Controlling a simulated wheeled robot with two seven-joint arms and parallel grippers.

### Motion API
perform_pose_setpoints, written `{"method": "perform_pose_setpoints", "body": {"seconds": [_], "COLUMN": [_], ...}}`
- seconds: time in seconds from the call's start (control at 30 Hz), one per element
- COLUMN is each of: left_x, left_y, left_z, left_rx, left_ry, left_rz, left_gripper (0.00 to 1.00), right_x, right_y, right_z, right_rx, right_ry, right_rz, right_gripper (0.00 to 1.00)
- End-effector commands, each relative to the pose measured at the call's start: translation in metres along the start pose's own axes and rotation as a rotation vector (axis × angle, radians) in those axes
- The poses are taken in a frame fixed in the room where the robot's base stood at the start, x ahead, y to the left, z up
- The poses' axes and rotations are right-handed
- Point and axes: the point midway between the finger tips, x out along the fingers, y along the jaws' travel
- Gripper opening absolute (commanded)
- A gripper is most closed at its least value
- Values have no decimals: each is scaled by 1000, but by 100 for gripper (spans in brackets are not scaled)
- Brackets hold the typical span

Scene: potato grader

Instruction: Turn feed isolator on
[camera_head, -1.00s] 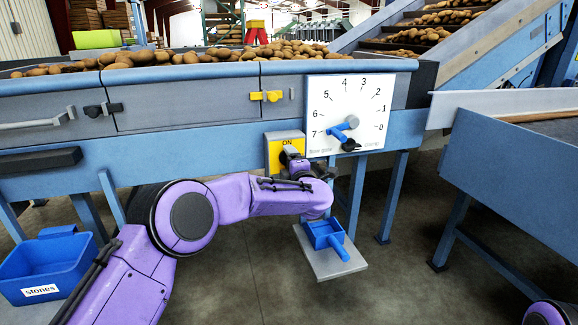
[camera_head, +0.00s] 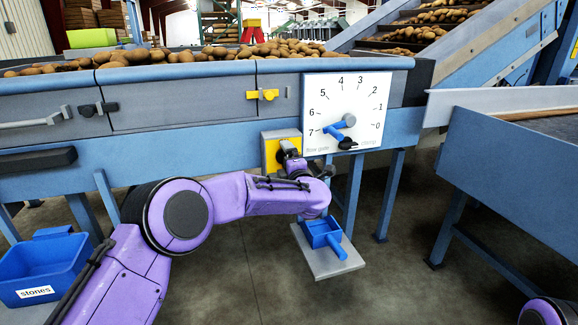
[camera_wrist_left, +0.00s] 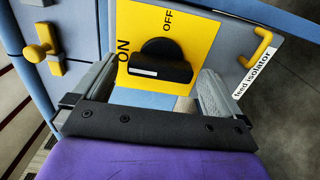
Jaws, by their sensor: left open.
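The feed isolator is a grey box with a yellow plate (camera_head: 271,154) on the machine's front, left of the white dial. The left wrist view shows its yellow face (camera_wrist_left: 185,35) with the words ON and OFF. Its black knob (camera_wrist_left: 172,70) has a bar handle, whose white-striped end points to the ON side. My left gripper (camera_head: 289,150) is at the plate and partly covers it in the head view. In the left wrist view my left gripper (camera_wrist_left: 155,88) is open, with one finger on each side of the handle. Contact cannot be told. My right gripper is out of view.
The white dial (camera_head: 376,90) with a blue pointer is just right of the isolator. A blue scoop-like container (camera_head: 323,233) sits on a grey plate below. A blue stones bin (camera_head: 45,268) stands at the lower left.

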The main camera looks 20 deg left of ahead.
Motion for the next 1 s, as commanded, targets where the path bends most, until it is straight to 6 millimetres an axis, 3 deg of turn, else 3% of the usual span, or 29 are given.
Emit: {"method": "perform_pose_setpoints", "body": {"seconds": [0.4,0.57,0.87,0.93,1.0], "left_x": [-88,-101,-102,-109,-120], "left_y": [1,0,0,-14,-52], "left_z": [2,1,2,11,3], "left_rx": [3,0,15,128,315], "left_ry": [-5,-3,-8,-84,-177], "left_rz": [1,0,-1,-5,-25], "left_gripper": [100,100,100,100,100], "right_x": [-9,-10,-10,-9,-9], "right_y": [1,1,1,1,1], "right_z": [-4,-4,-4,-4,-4], "right_rx": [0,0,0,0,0], "right_ry": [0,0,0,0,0], "right_rz": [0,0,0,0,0], "right_gripper": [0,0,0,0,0]}}
